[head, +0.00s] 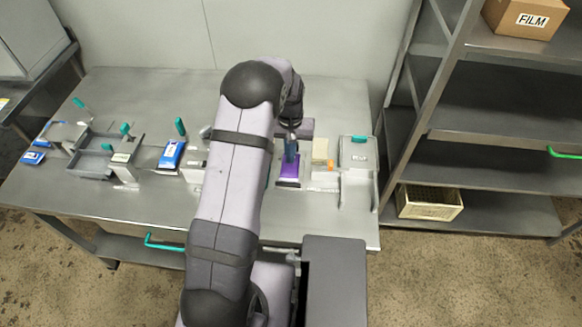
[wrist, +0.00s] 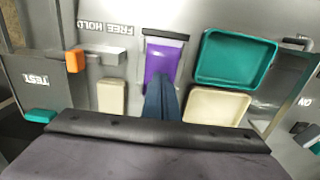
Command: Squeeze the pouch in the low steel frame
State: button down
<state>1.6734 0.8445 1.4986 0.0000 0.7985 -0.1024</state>
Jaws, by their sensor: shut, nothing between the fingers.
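The purple pouch (head: 290,169) lies flat in a low steel frame (head: 288,185) on the bench, right of my arm. My gripper (head: 291,157) has blue fingers and points down at the pouch. In the wrist view my gripper (wrist: 160,84) is shut, with nothing seen between the fingers. The fingertips overlap the pouch and hide part of it; I cannot tell whether they touch it.
A teal tray (wrist: 235,60) and a cream tray (wrist: 217,106) lie on one side of the frame. A cream block (wrist: 112,97), an orange piece (wrist: 74,61) and the TEST station (head: 358,154) are on the other. A blue pouch (head: 172,153) lies left of my arm.

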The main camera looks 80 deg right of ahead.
jog(key=shift+f+b, duration=0.35)
jog(key=shift+f, duration=0.25)
dwell(0.4)
jog(key=shift+a+f, duration=0.3)
jog(key=shift+f, duration=0.1)
dwell(1.3)
jog(key=shift+d+r+p, duration=0.15)
jog(key=shift+r+p, duration=0.7)
jog(key=shift+r, duration=0.4)
jog(key=shift+d+r+p, duration=0.15)
jog(key=shift+r+p, duration=0.65)
jog(key=shift+r, duration=0.4)
jog(key=shift+r+p, duration=1.25)
jog(key=shift+r, duration=0.55)
